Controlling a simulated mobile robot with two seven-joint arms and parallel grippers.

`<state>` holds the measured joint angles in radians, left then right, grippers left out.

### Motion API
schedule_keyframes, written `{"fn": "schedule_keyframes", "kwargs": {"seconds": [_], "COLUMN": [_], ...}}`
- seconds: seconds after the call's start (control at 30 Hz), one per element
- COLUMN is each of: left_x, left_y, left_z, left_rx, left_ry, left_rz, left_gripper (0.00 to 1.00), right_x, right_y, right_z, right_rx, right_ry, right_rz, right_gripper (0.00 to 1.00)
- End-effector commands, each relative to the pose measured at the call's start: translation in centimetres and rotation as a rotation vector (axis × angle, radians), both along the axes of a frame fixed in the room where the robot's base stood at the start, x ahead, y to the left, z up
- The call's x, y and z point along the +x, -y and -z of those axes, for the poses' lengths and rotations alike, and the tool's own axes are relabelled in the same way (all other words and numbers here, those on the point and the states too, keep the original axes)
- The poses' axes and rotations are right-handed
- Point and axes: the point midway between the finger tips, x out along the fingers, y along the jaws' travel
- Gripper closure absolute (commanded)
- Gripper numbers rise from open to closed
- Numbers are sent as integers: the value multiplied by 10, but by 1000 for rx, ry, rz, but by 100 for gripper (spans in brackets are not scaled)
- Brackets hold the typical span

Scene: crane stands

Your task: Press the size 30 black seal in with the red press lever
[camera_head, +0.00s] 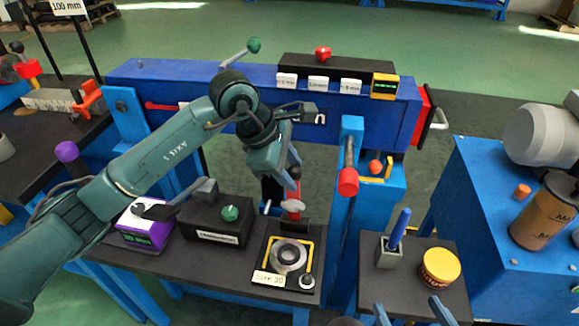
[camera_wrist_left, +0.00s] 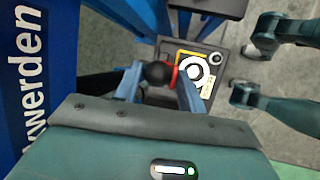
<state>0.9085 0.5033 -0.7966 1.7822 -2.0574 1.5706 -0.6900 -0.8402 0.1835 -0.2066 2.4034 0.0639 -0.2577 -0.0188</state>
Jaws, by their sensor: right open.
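My left gripper (camera_head: 288,178) reaches down over the small press at the front of the bench. In the left wrist view its fingers (camera_wrist_left: 158,75) lie on both sides of the dark round end of the red press lever (camera_wrist_left: 174,78) and appear to touch it. Red parts of the press (camera_head: 294,194) show just below the gripper. The "Size 30" station (camera_head: 290,256), with a grey ring, sits in front of the press; it also shows in the left wrist view (camera_wrist_left: 193,71). I cannot make out the black seal. My right gripper (camera_head: 411,308) is open and empty at the bottom.
A black box with a green knob (camera_head: 230,213) and a purple display unit (camera_head: 145,232) stand left of the station. A red-tipped bar (camera_head: 348,182) sticks out to the right.

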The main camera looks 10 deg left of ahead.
Motion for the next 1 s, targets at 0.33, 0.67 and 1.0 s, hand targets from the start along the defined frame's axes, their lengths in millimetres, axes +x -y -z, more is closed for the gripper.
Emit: {"fn": "schedule_keyframes", "kwargs": {"seconds": [0.33,0.67,1.0], "left_x": [1,1,-1], "left_y": [0,0,-1], "left_z": [-1,-1,-1], "left_rx": [-2,-2,-1], "left_ry": [4,7,19], "left_rz": [-2,-3,-3], "left_gripper": [91,100,100], "right_x": [0,0,0], "right_y": [0,0,0], "right_z": [0,1,4], "right_rx": [1,-1,-7], "right_ry": [1,1,-2], "right_rz": [-1,0,-3], "right_gripper": [19,19,19]}}
